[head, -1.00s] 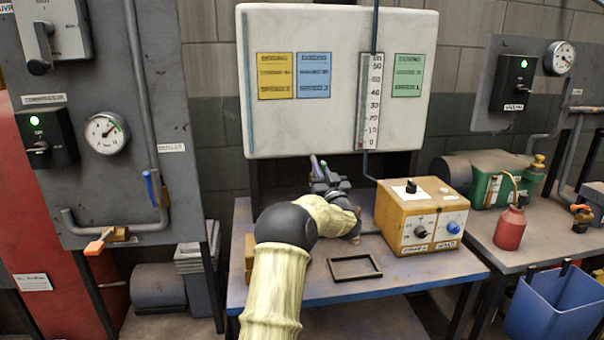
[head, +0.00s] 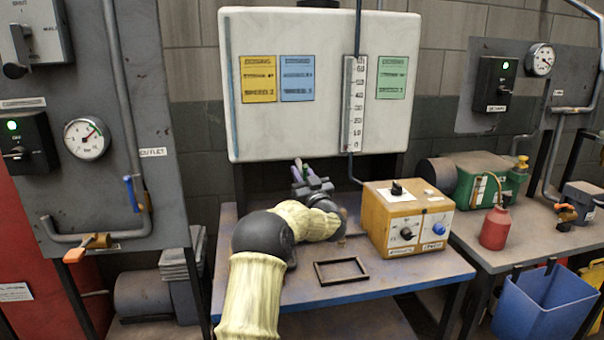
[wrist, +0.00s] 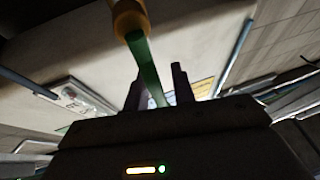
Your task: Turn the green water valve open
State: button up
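In the wrist view a green lever (wrist: 147,68) on a brass-coloured body (wrist: 128,18) runs down from the top into the gap between the fingers. It looks like the green water valve. My gripper (wrist: 160,90) has its two dark fingers apart, one on each side of the lever; contact is not clear. In the head view my gripper (head: 303,169) is at the back of the blue table, below the white board.
The white board (head: 290,125) hangs above the table (head: 300,295). A yellow control box (head: 407,218) stands right of my arm, a black frame (head: 341,272) in front. Other valves have a blue handle (head: 131,193) and an orange handle (head: 75,255). A red bottle (head: 494,229) stands at right.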

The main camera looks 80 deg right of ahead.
jog(key=shift+o, duration=0.2)
jog(key=shift+s+a+f, duration=0.15)
jog(key=shift+s+a, duration=0.15)
jog(key=shift+a, duration=0.1)
jog(key=v, duration=1.6)
jog(key=shift+b, duration=0.45)
jog(key=shift+s+a, duration=0.1)
jog(key=shift+a, duration=0.05)
